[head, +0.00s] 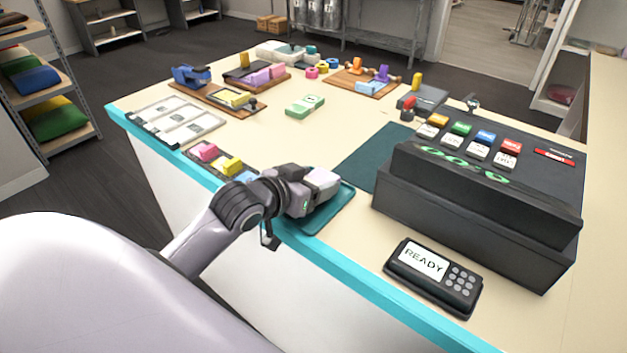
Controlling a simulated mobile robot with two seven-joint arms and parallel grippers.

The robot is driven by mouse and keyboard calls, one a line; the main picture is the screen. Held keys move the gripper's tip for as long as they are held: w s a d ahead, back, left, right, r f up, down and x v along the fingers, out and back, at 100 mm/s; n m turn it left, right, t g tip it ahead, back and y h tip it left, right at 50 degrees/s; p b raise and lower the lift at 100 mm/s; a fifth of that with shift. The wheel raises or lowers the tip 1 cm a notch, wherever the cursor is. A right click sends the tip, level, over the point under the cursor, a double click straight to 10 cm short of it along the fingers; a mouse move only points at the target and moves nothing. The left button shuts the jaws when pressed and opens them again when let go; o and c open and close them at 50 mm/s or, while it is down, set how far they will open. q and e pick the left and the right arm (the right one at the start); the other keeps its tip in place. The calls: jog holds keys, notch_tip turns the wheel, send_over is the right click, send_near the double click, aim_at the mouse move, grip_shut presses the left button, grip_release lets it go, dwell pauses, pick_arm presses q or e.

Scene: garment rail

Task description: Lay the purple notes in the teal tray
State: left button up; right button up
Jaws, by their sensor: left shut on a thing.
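The teal tray (341,200) lies near the front edge of the counter, partly hidden by my left gripper. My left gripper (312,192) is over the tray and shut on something. A pale lilac block (322,177) shows at its hand; it looks like the purple notes, but the hand hides much of it. I cannot tell whether it touches the tray. My right gripper is out of view.
A dark holder with pink notes (204,151), yellow notes (227,166) and blue notes (245,177) lies left of the gripper. A black till (470,215) and card reader (433,278) stand right. Green notes (305,105) lie mid-counter, with clear room around.

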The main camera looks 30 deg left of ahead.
pick_arm(q)
jog(key=shift+s+p, duration=0.15)
jog(key=shift+p, duration=0.25)
jog(key=shift+f, duration=0.25)
dwell(1.4)
jog(key=o, duration=1.1)
jog(key=shift+o, duration=0.6)
jog(key=shift+r, duration=2.5)
jog(key=shift+r, duration=2.5)
